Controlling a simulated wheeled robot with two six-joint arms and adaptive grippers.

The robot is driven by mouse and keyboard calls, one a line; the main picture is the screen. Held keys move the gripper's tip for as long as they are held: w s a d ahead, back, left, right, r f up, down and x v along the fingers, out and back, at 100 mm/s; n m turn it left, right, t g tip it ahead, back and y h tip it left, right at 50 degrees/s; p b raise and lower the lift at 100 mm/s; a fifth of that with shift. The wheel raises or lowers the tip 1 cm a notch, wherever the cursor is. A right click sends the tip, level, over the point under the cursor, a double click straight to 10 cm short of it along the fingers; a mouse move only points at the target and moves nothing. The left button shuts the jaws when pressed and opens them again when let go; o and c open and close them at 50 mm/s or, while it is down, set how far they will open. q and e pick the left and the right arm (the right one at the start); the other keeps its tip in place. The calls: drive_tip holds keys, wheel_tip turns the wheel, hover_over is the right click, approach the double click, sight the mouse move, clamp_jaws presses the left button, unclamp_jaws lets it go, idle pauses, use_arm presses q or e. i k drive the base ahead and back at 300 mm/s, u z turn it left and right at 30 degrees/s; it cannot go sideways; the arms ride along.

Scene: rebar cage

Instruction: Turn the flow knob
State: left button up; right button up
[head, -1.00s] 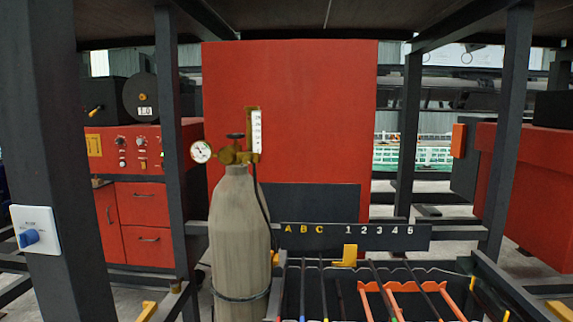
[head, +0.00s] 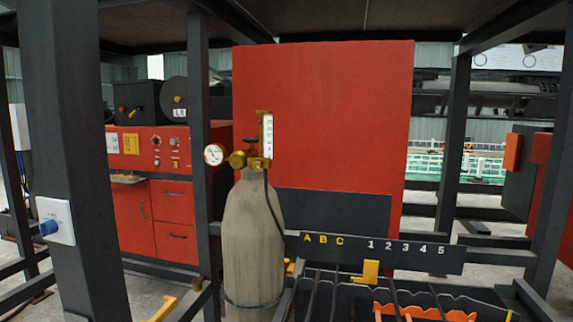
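A grey gas cylinder (head: 252,245) stands upright in the middle of the head view. On its top is a brass regulator (head: 248,160) with a round white gauge (head: 214,154) on its left. A clear upright flow tube (head: 267,136) with a scale is on the regulator's right. A dark knob (head: 251,140) sits on top of the valve. I cannot make out a separate flow knob at this size. Neither of my grippers is in view.
A dark post (head: 75,130) with a blue knob on a white plate (head: 55,221) stands at the left. A red panel (head: 330,120) is behind the cylinder. A rack board (head: 390,250) marked A B C and 1 to 5 is at the right, with rods below it.

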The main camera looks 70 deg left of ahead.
sight(258, 164)
drive_tip(key=u, duration=0.1)
drive_tip(key=i, duration=0.65)
drive_tip(key=u, duration=2.45)
